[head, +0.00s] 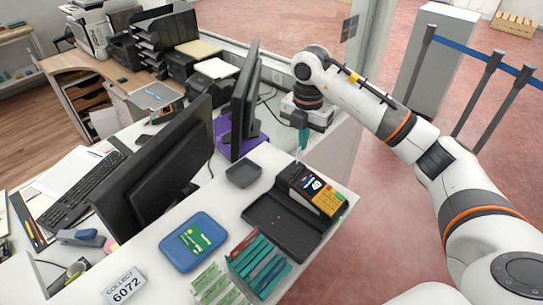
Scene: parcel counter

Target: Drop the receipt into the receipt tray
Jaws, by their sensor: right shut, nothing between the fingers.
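My right gripper (303,138) hangs down at the far end of the counter, its teal fingers shut and empty. It is just in front of a pale boxy device (317,114), partly hidden behind my wrist. I cannot make out a receipt in the view. A small dark grey tray (243,173) lies empty on the white counter, left of and nearer than the gripper. No label shows which one is the receipt tray. My left gripper is not in view.
A card terminal (315,190) stands on a black tray (277,228). A teal holder with cards (258,266) and a "COLLECT 6072" sign (123,286) are at the near edge. Two black monitors (152,160) stand left.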

